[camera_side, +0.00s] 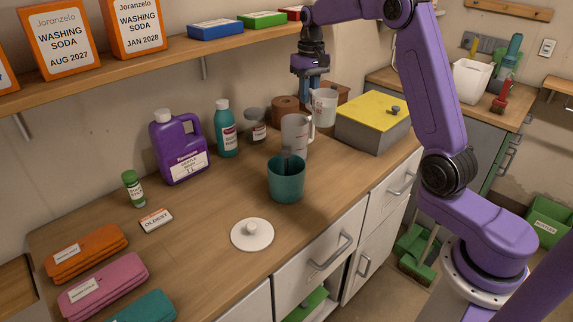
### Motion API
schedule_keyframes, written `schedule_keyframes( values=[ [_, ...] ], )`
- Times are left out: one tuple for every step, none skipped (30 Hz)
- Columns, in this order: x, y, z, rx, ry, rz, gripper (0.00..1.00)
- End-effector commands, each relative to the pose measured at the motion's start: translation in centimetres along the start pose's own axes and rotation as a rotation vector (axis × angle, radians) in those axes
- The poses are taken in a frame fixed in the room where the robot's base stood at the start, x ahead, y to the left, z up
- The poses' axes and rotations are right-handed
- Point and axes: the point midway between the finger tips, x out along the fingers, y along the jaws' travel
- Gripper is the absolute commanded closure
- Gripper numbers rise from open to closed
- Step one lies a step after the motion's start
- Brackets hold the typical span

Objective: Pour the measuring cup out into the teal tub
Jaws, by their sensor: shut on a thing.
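My gripper (311,86) is shut on a pale measuring cup (325,108), at its handle side, behind the counter's middle. The cup looks close to upright; its contents cannot be made out. The teal tub (286,183) stands open on the wooden counter, in front of and to the left of the held cup, clearly apart from it. A grey handle-like piece sticks up at the tub's rim. A taller clear jug (296,138) with a handle stands just behind the tub, between it and the held cup.
A grey box with a yellow lid (375,106) stands right of the cup. A brown canister (285,110), jar (256,126), teal bottle (226,130) and purple jug (179,148) line the wall. A white lid (252,235) lies in front. A shelf (180,52) runs above.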

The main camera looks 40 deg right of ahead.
Motion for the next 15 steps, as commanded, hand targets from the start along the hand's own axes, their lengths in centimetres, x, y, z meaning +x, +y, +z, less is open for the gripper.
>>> schedule_keyframes(
  values=[
    [0.0, 0.3, -0.2, -0.019, 0.000, 0.000, 1.00],
    [0.0, 0.4, -0.2, -0.031, 0.000, 0.000, 1.00],
    [0.0, 0.6, -0.3, -0.047, 0.000, 0.000, 1.00],
    [0.6, 0.5, -0.2, -0.047, -0.003, 0.000, 1.00],
    [1.0, 0.5, -0.2, -0.046, -0.003, 0.000, 1.00],
    [1.5, 0.5, -0.2, -0.045, -0.003, 0.000, 1.00],
    [1.9, 0.5, -0.2, -0.045, -0.003, 0.000, 1.00],
    [2.2, 0.5, -0.2, -0.045, -0.003, 0.000, 1.00],
    [2.6, 0.5, -0.2, -0.045, -0.002, 0.000, 1.00],
    [3.0, 0.5, -0.2, -0.044, -0.003, 0.000, 1.00],
    [3.4, 0.5, -0.2, -0.044, -0.004, 0.000, 1.00],
    [3.8, 0.5, -0.2, -0.044, -0.002, 0.000, 1.00],
    [4.1, 0.5, -0.2, -0.044, -0.002, 0.000, 1.00],
    [4.4, 0.5, -0.2, -0.044, -0.001, 0.000, 1.00],
    [4.6, 0.5, -0.3, -0.044, -0.001, 0.000, 1.00]
  ],
)
